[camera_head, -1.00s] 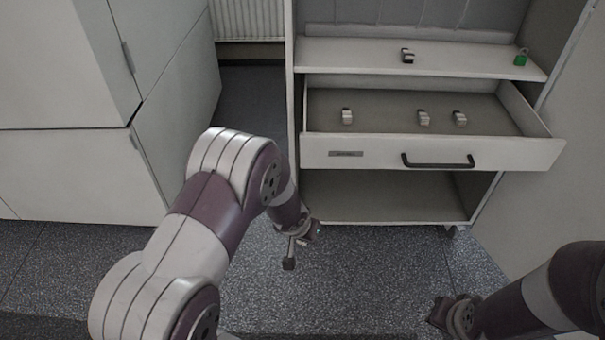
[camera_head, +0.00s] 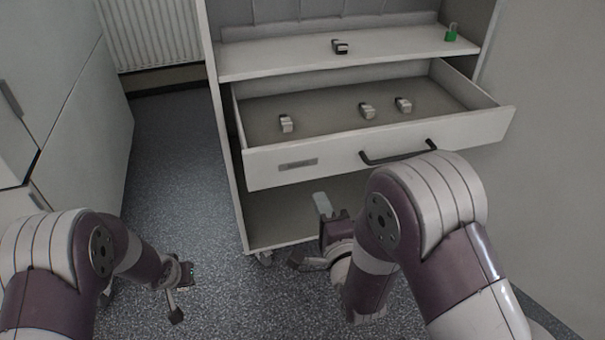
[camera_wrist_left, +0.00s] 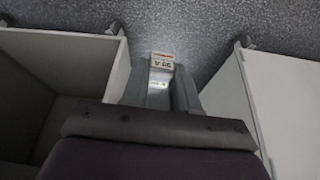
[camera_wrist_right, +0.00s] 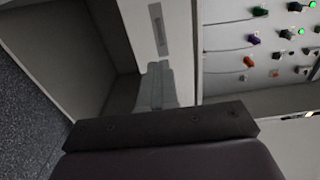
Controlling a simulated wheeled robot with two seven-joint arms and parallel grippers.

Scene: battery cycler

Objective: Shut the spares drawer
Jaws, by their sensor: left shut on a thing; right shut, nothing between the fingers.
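The spares drawer (camera_head: 340,160) stands open from the white cabinet. Its front has a dark bar handle (camera_head: 390,159) and a label plate (camera_head: 298,164), which also shows in the right wrist view (camera_wrist_right: 158,30). Several small grey-white modules lie inside. My right gripper (camera_head: 321,203) is shut and empty, close to the drawer front, at or just below its lower edge and left of the handle; contact cannot be told. My left gripper (camera_head: 186,274) is low over the floor at left, shut on a small labelled block (camera_wrist_left: 162,62).
The shelf (camera_head: 280,62) above the drawer holds a dark-and-white module (camera_head: 340,47) and a green padlock-like item (camera_head: 451,33). An open compartment (camera_head: 290,208) lies below the drawer. White cupboards stand at left, with clear floor (camera_head: 180,170) between.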

